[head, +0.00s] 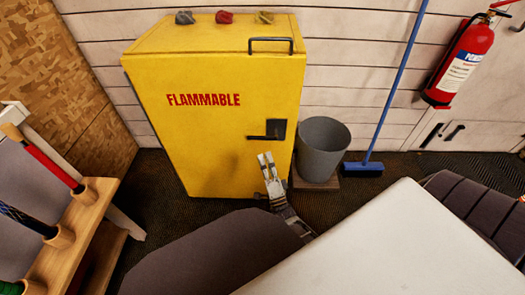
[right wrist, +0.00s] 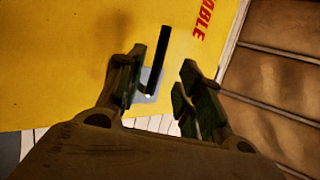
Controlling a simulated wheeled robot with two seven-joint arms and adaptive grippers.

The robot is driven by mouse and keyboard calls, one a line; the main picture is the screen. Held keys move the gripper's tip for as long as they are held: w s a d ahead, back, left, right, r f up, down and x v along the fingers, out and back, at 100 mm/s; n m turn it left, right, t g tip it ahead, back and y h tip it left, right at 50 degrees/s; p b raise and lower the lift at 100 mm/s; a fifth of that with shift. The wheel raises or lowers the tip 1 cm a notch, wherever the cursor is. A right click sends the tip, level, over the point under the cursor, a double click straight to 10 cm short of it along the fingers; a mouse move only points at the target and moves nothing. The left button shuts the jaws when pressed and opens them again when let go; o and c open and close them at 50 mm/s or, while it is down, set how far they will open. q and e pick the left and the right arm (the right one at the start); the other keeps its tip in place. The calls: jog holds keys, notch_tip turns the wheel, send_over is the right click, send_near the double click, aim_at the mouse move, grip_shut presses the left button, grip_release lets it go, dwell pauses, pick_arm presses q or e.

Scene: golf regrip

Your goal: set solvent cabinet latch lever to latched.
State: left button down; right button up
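The yellow solvent cabinet (head: 205,130) with red FLAMMABLE lettering stands against the wall, its door shut. Its black latch lever (head: 262,137) lies horizontal, pointing left from a dark plate (head: 279,130) at the door's right side. In the right wrist view, the lever (right wrist: 160,55) is a dark bar ahead of the fingers, with a pale plate (right wrist: 149,84) at its lower end. My right gripper (head: 265,158) is just below the lever in the head view. Its fingers (right wrist: 163,66) are apart and empty; I see no clear contact. My left gripper is not in view.
A grey bin (head: 322,148) stands right of the cabinet, near a blue broom (head: 363,168). A fire extinguisher (head: 462,62) hangs on the right wall. A wooden rack (head: 85,215) holds clubs at left.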

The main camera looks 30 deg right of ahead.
jog(key=shift+v, duration=1.45)
jog(key=shift+f, duration=0.1)
